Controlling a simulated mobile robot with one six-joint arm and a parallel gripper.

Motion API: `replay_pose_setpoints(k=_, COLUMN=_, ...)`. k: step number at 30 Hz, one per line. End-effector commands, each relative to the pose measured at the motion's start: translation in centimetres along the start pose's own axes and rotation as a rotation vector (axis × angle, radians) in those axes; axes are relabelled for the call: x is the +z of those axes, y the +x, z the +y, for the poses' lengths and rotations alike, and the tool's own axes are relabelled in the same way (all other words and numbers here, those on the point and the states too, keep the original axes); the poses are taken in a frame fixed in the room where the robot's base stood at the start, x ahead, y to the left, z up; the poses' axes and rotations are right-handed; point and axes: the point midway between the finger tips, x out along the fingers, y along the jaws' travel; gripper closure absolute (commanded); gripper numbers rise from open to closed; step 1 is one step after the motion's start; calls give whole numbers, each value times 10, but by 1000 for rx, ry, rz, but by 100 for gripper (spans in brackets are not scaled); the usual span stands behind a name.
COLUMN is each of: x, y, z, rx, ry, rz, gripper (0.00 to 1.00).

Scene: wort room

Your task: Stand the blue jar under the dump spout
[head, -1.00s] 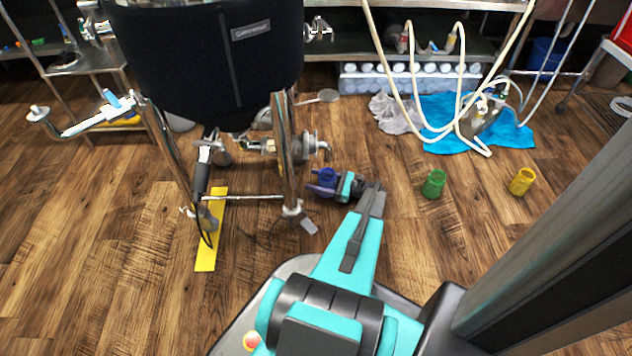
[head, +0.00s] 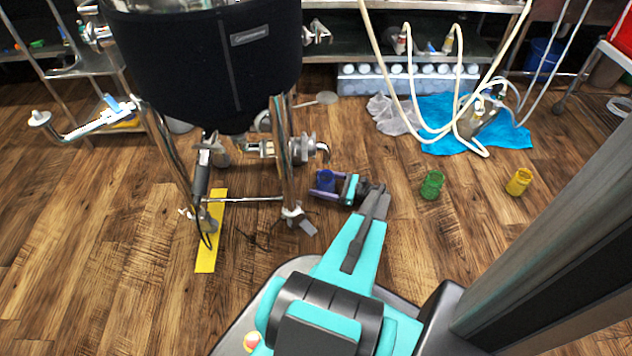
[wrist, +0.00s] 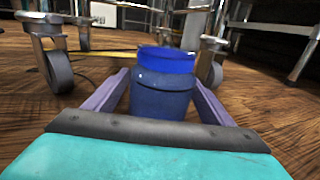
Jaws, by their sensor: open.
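The blue jar (head: 326,180) is upright near the right front leg of the black-jacketed vessel (head: 210,65). In the wrist view the jar (wrist: 162,90) is between the two purple fingers of my gripper (wrist: 160,92), with a narrow gap on each side. The gripper (head: 325,183) is open around it, low over the floor. The jar's base is hidden in the wrist view. A steel valve with a downturned spout (head: 323,150) juts right from under the vessel, just behind the jar in the head view; I cannot tell whether it is the dump spout.
A green jar (head: 432,185) and a yellow jar (head: 519,182) stand on the floor to the right. A yellow strip (head: 210,235) lies under the vessel's legs. Hoses (head: 455,130) and a blue cloth (head: 520,136) lie behind. The wood floor between gripper and green jar is clear.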

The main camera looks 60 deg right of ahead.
Motion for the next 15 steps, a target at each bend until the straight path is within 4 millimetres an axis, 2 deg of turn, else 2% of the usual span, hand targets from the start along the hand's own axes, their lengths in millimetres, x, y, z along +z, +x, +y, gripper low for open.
replay_pose_setpoints(k=15, x=2, y=-80, z=-2, rx=-1, ry=0, rz=0, gripper=24)
